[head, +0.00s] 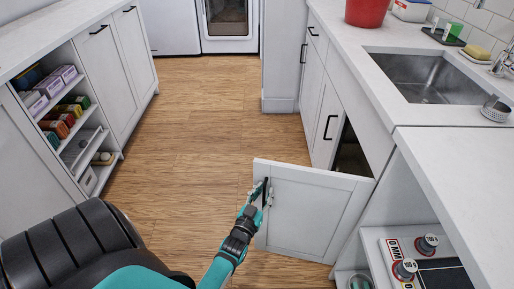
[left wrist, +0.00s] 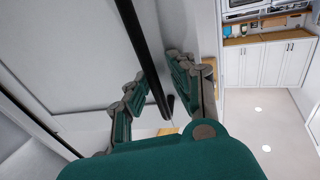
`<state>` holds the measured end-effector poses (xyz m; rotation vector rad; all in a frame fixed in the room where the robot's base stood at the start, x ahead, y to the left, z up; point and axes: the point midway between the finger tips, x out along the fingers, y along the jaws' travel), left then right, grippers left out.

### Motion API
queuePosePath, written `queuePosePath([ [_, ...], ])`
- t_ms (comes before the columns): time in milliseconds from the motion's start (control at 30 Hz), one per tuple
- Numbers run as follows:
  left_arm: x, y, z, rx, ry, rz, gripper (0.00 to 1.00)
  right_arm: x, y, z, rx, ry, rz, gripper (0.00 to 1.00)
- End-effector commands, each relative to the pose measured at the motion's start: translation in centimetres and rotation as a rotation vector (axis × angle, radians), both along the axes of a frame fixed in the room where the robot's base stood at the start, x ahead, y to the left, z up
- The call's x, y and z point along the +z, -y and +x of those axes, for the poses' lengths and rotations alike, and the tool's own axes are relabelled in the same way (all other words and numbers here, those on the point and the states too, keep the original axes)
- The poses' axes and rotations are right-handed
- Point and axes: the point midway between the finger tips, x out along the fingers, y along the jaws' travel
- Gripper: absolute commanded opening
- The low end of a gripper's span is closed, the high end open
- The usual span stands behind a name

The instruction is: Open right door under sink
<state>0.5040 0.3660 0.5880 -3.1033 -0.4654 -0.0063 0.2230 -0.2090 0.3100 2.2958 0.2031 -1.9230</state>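The right door under the sink (head: 308,208) is a white panel that stands swung out wide from the cabinet, over the floor. Its black bar handle (head: 265,191) is at the door's free edge. My left gripper (head: 262,194) is at this handle. In the left wrist view, the two fingers of my left gripper (left wrist: 157,72) are apart, one on each side of the black handle (left wrist: 150,62), with gaps beside the bar. The dark cabinet opening (head: 351,152) shows behind the door. The left door (head: 327,122) beside it is closed. My right gripper is not in view.
The steel sink (head: 430,78) is set in the white counter above. An open shelf with weights (head: 405,268) is right of the swung door. White cabinets with filled shelves (head: 75,120) line the left. The wooden floor (head: 195,150) between is clear.

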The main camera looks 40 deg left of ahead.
Motion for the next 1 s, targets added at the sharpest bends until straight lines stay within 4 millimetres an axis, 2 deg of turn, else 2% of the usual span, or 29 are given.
queuePosePath([
  [300, -0.1, 0.1, -0.1, 0.0, -0.002, -0.003, 0.33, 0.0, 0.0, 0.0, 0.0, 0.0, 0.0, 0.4],
  [433, -0.2, 0.4, -1.0, -0.001, -0.004, -0.003, 0.33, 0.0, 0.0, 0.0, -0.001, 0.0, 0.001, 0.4],
  [567, -0.3, 1.0, -3.2, -0.001, -0.005, -0.003, 0.33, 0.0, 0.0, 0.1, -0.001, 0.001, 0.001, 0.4],
  [800, -0.3, 2.5, -8.1, 0.0, -0.005, -0.003, 0.33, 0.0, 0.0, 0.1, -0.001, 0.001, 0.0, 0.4],
  [1000, -0.2, 3.4, -10.6, -0.001, -0.003, -0.002, 0.33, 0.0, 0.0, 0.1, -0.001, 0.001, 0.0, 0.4],
])
